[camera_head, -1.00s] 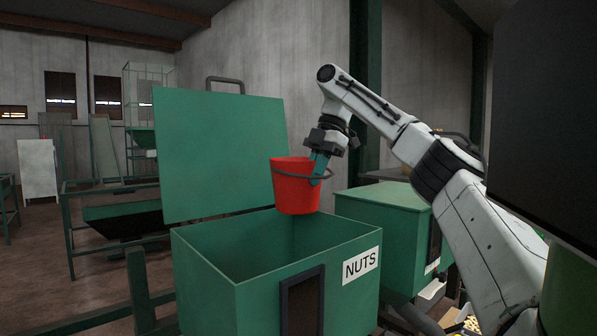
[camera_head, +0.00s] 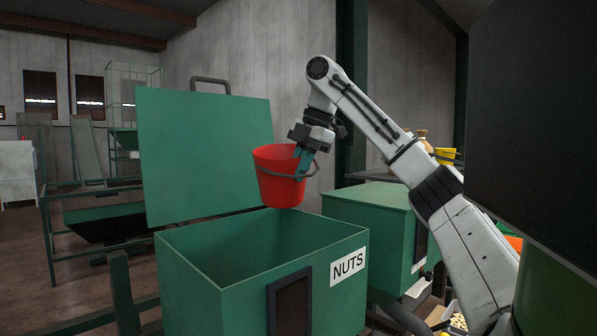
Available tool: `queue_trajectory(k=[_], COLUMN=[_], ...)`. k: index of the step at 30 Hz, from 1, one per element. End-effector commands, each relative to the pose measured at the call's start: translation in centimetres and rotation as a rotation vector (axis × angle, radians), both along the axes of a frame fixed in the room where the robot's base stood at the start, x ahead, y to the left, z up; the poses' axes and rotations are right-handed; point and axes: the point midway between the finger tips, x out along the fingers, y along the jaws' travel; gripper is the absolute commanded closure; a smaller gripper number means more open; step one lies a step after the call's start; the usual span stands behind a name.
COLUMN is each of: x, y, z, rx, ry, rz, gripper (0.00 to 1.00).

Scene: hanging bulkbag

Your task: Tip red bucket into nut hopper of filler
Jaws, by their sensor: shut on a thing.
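A red bucket (camera_head: 279,180) hangs above the green hopper (camera_head: 208,282) labelled NUTS. It is near upright with a slight tilt, and its inside is hidden. My gripper (camera_head: 302,163) is shut on the bucket at its right side, by the rim and dark handle. The hopper's lid (camera_head: 205,150) stands open at the back. The part of the hopper's inside that shows looks empty; its floor is not fully visible.
A second green hopper (camera_head: 378,205) with its lid shut stands to the right. A green rail frame (camera_head: 120,290) runs at the front left. A dark panel (camera_head: 530,120) blocks the right side. Yellow containers (camera_head: 447,156) show behind my arm.

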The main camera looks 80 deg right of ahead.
Motion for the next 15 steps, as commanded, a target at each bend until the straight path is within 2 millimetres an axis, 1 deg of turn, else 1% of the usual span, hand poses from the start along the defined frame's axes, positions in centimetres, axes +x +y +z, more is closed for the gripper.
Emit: queue_trajectory(k=[7, 15], x=[-0.12, -0.23], y=[0.59, 1.04], z=[0.57, 1.2], rx=[-0.084, -0.285], ry=[-0.027, -0.081], rz=[0.003, 0.002], gripper=[1.0, 1.0])
